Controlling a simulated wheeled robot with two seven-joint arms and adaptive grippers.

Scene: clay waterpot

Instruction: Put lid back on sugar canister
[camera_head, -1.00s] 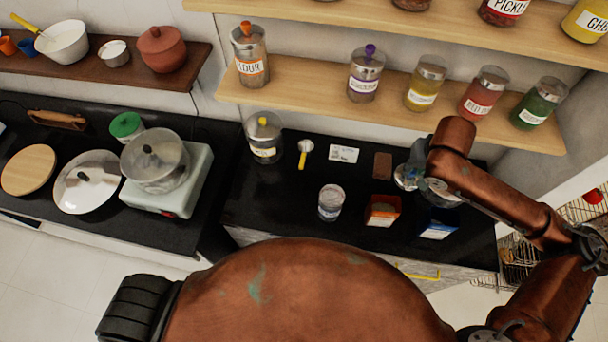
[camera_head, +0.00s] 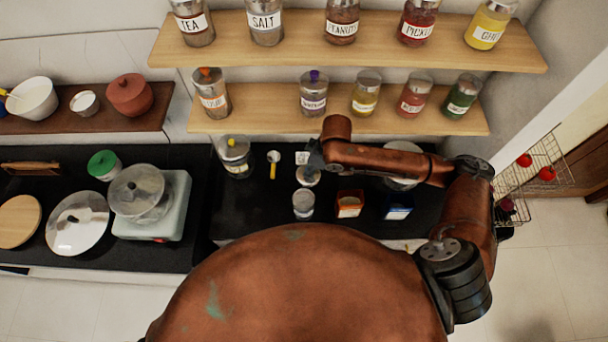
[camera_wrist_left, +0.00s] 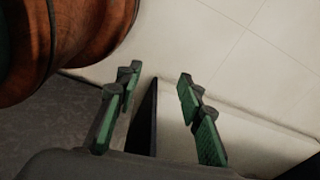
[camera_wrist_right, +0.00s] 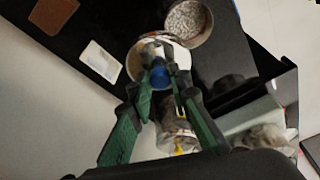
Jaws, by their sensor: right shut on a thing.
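The sugar canister (camera_head: 303,206) is a clear jar standing open on the black counter. Its open top, with pale grainy contents, shows in the right wrist view (camera_wrist_right: 188,22). My right gripper (camera_head: 310,165) is shut on the lid (camera_head: 307,177), gripping its blue knob (camera_wrist_right: 160,76). The lid is a round metal disc just behind the canister in the head view. In the right wrist view its edge overlaps the canister's rim; I cannot tell whether they touch. My left gripper (camera_wrist_left: 158,105) is open and empty over pale floor; it is not seen in the head view.
Shelves of jars hang above.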

